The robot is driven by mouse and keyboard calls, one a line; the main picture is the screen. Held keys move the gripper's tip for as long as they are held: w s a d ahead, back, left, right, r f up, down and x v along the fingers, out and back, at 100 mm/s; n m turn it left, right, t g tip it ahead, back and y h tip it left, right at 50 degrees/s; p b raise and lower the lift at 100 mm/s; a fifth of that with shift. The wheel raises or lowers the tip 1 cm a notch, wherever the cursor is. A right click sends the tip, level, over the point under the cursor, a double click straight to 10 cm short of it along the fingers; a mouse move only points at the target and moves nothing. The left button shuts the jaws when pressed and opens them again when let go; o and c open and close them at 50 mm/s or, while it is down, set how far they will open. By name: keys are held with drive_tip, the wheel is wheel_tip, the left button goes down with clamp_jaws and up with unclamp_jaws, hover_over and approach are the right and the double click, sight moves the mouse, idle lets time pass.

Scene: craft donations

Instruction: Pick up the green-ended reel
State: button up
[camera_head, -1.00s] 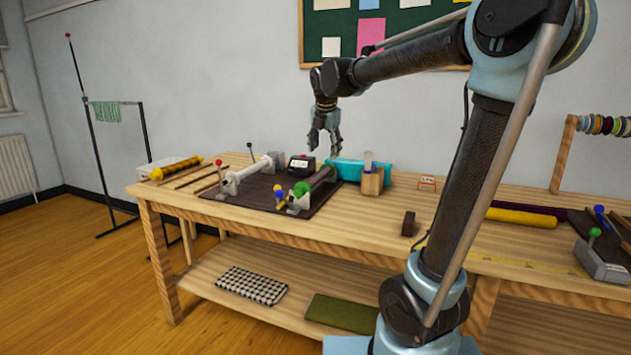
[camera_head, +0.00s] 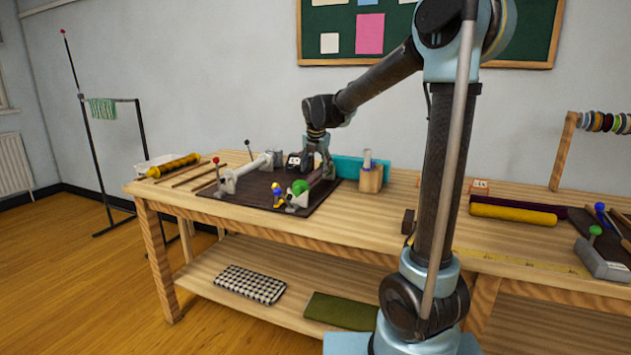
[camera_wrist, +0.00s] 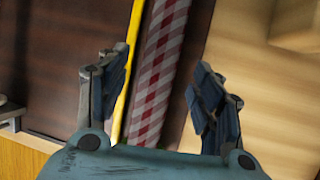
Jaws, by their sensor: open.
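The green-ended reel shows its round green end (camera_head: 300,187) toward the front of a dark mat (camera_head: 255,201) on the workbench. Its body runs back and right, partly hidden by my gripper (camera_head: 324,170). My gripper points down over the body. In the wrist view, a red-and-white checked roll (camera_wrist: 160,70), apparently the reel's body, lies between the two spread fingers of my gripper (camera_wrist: 161,72). A gap shows on both sides of it. A thin yellow strip (camera_wrist: 127,75) runs along its left.
A white roll (camera_head: 246,175) on stands lies left on the mat, beside a red-knobbed post (camera_head: 217,174). A turquoise bolt (camera_head: 349,167) and a wooden holder (camera_head: 371,180) are close on the right. Bench is clear in front of the holder.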

sight(315, 172)
drive_tip(key=shift+x, duration=2.75)
drive_tip(key=c, duration=1.3)
